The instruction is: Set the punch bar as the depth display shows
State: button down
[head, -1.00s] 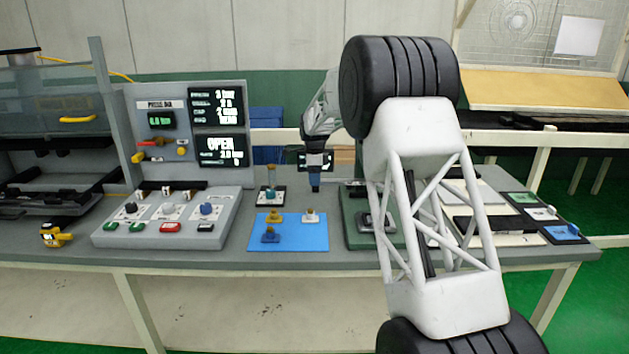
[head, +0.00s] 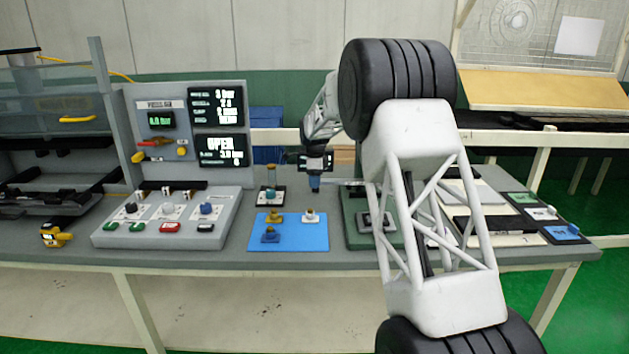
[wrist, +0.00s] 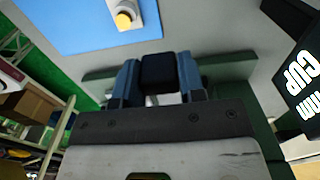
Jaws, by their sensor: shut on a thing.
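My gripper (head: 314,188) is at the left end of the green fixture (head: 350,222) in the head view. In the wrist view its two blue fingers (wrist: 160,82) are shut on a black block (wrist: 159,72), which looks like the handle of the punch bar. The bar itself is mostly hidden by the gripper and my arm. The display panel (head: 220,150) stands at the back left. Its lower screen reads what looks like "UPPER" with a value near 3 mm; the small text is blurred. A dark display (wrist: 305,80) reading "CUP" and "mm" shows in the wrist view.
A blue mat (head: 288,242) with several knobbed pieces lies left of the fixture. A grey control box (head: 165,225) with knobs and buttons is further left. A yellow gauge (head: 55,235) sits at the left table edge. Coloured trays (head: 545,213) lie at the right.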

aim_at(326, 180)
jog(key=shift+d, duration=2)
jog(key=c, duration=0.7)
grip_release()
jog(key=shift+r, duration=0.15)
jog(key=shift+r, duration=3.75)
jog(key=shift+s+r, duration=0.1)
